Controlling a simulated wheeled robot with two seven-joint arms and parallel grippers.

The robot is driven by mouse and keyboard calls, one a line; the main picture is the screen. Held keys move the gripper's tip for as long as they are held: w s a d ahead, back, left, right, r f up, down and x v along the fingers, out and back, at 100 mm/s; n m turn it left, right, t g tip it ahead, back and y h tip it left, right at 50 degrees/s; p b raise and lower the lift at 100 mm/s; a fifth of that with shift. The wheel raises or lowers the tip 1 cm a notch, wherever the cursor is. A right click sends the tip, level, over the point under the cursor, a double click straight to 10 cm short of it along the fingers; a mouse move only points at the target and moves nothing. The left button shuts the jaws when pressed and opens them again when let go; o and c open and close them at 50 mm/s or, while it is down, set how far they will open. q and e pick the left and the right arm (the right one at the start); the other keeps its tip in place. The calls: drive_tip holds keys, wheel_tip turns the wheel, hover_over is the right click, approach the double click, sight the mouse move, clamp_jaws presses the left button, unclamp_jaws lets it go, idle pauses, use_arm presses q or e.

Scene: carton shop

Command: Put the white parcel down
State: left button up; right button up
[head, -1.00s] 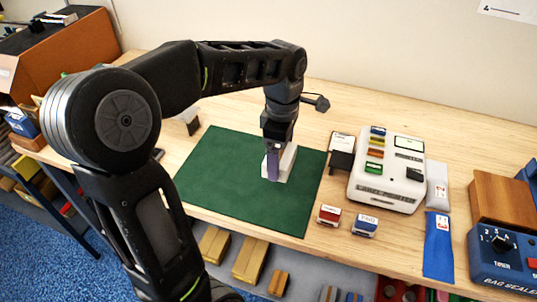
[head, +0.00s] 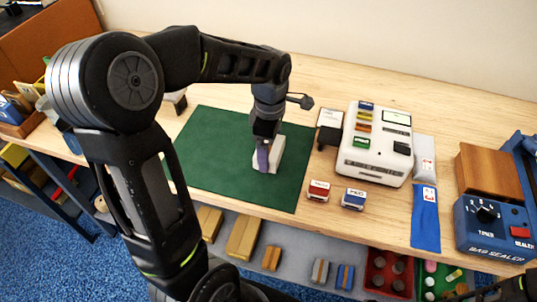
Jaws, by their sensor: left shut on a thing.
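The white parcel (head: 276,157) is small and pale and stands upright over the right part of the green mat (head: 212,151). My left gripper (head: 263,155) comes down from above and is shut on the parcel; a purple-grey finger covers part of its near face. I cannot tell whether the parcel's underside touches the mat. A dark part of my right arm or gripper (head: 512,290) shows at the bottom right corner, and its jaws cannot be made out.
A white label printer (head: 376,165) stands right of the mat, with a dark-and-white box (head: 329,130) between them. Two small stamps, red (head: 318,191) and blue (head: 354,199), lie in front. A blue bag sealer (head: 490,230) is far right. The mat's left part is clear.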

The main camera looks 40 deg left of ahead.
use_arm(q)
drive_tip(key=shift+f, duration=1.85)
drive_tip(key=shift+f, duration=0.1)
drive_tip(key=o, duration=1.4)
drive_tip(key=shift+o, duration=0.2)
wheel_tip(320, 180, up, 12)
drive_tip(key=shift+r, duration=0.15)
